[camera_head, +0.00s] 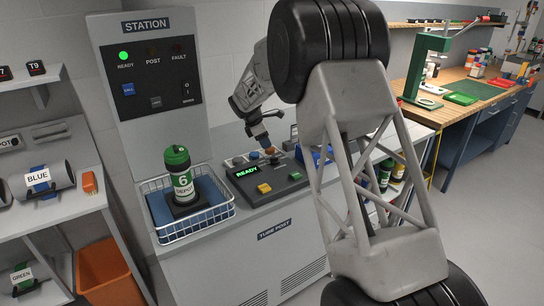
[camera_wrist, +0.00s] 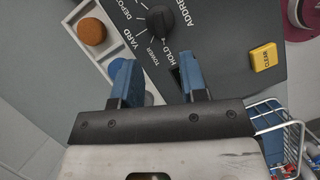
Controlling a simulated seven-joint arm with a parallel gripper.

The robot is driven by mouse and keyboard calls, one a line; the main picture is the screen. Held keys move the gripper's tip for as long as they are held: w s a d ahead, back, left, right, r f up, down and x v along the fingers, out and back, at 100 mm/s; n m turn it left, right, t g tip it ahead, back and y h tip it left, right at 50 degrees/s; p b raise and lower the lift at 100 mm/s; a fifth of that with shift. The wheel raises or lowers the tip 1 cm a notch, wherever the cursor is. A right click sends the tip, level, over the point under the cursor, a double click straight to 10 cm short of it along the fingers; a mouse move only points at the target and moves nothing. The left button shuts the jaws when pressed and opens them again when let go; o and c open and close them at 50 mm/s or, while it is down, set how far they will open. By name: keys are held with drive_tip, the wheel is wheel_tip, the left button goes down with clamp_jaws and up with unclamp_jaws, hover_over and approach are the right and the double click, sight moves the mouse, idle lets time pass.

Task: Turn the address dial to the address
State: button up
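The address dial (camera_wrist: 160,18) is a black round knob at the top of the wrist view, with the labels DEPOT, YARD, TOWER and HOLD around its left and lower side. I cannot clearly tell which label it points to. My gripper (camera_wrist: 157,75) is open and empty, its two blue fingers apart, just short of the dial in the picture and not around it. In the head view my gripper (camera_head: 265,137) hangs over the back of the control console (camera_head: 245,192), whose display reads READY. A green-capped canister (camera_head: 182,182) labelled 6 DEPOT stands upright at the left.
The canister stands in a wire basket (camera_head: 205,224). An orange knob (camera_wrist: 92,31), a blue knob (camera_wrist: 117,67) and a yellow CLEAR button (camera_wrist: 265,57) are near the dial. The station panel (camera_head: 150,75) shows a green READY lamp. My arm blocks part of the head view.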

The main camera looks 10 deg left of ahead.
sight(273, 158)
drive_tip(key=shift+x, duration=3.9)
clamp_jaws()
